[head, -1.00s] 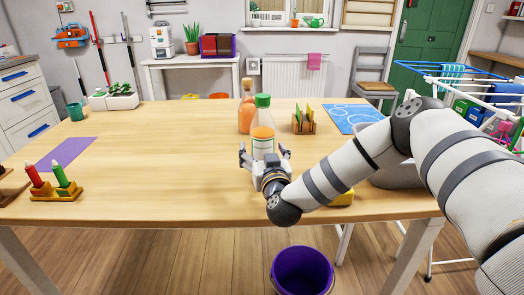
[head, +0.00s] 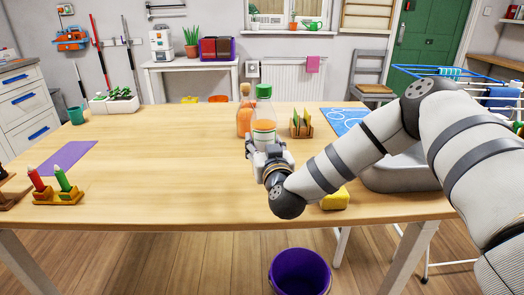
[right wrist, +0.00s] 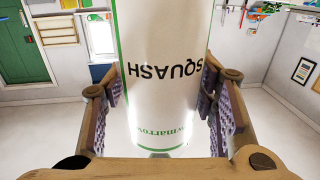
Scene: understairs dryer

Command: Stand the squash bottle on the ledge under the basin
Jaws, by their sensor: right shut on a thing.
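The squash bottle (head: 264,108) has a green cap, orange contents and a white label. My right gripper (head: 266,146) is shut around its lower part, over the table. The gripper hides the bottle's base in the head view. In the right wrist view the bottle (right wrist: 162,60) stands between the two fingers (right wrist: 165,115), with the word SQUASH upside down on its label. A grey tub-like thing (head: 400,173), perhaps the basin, sits at the table's right, partly behind my arm. I cannot make out a ledge under it. My left gripper is not in view.
A second orange bottle (head: 244,117) stands close behind on the left. A wooden rack (head: 301,126) and a blue sheet (head: 345,118) lie to the right. A yellow block (head: 336,200) is near the front edge. The table's left middle (head: 160,175) is clear.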

